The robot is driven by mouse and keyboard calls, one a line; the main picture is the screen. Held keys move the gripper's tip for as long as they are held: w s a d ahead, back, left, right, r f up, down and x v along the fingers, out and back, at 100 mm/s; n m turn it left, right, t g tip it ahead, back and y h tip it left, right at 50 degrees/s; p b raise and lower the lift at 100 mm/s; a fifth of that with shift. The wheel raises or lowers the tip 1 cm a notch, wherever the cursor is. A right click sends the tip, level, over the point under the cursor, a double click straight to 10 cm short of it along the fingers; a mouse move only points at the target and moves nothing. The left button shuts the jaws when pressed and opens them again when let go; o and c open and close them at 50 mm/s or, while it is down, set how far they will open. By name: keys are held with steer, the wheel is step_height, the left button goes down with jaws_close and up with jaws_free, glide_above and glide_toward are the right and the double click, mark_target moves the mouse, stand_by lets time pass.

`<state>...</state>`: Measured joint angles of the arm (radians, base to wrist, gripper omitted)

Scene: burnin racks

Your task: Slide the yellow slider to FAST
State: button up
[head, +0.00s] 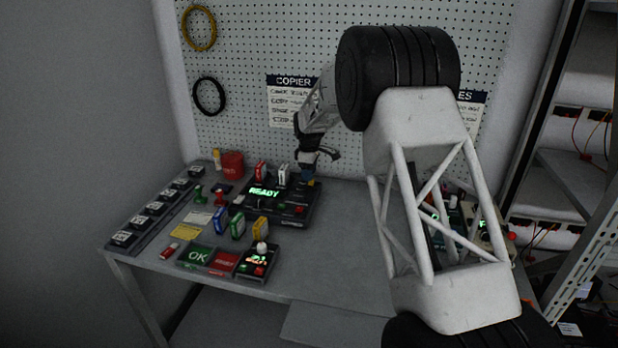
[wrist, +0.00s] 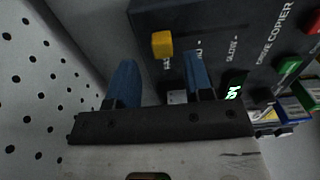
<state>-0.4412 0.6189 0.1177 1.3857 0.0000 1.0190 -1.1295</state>
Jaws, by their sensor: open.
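The yellow slider (wrist: 162,44) is a small block on the dark drive copier (wrist: 225,22) in the wrist view. It sits at the left end of a row of labels, next to a partly hidden label I cannot read; "SLOW" is farther right. My gripper (wrist: 158,62) is open, its two blue fingers apart. In the picture the slider lies between the fingers and just beyond their tips; contact is not visible. In the head view my gripper (head: 308,172) is at the back right of the copier (head: 285,212), with the slider (head: 311,183) showing small below it.
The copier has a green READY display (head: 264,191), and green and red buttons at its right. Drives, a red cup (head: 232,163) and OK and red pads stand left and in front. A pegboard (head: 250,50) rises close behind. The table's front middle is clear.

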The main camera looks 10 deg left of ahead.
steer(key=shift+r, duration=2.65)
steer(key=shift+s+d+r, duration=0.2)
steer(key=shift+d+r, duration=0.2)
steer(key=shift+d, duration=0.05)
steer(key=s+d+r+m, duration=0.3)
steer(key=s+d+r, duration=0.3)
steer(key=s+d, duration=0.35)
steer(key=s+d+r+m+t, duration=0.1)
steer(key=s+d+r+m, duration=0.2)
steer(key=s+d+r, duration=0.45)
steer(key=s+d+r+m, duration=0.3)
steer(key=s+d+r, duration=0.2)
steer(key=s+d, duration=0.6)
steer(key=s+d+f+m, duration=0.2)
steer(key=s+d, duration=0.3)
steer(key=s, duration=0.6)
steer(key=s+d+f+m+t, duration=0.1)
steer(key=s+d+m, duration=0.3)
steer(key=s, duration=0.7)
steer(key=s+d+f+m, duration=0.3)
steer(key=s+d, duration=0.3)
steer(key=s, duration=0.6)
steer(key=shift+t, duration=0.3)
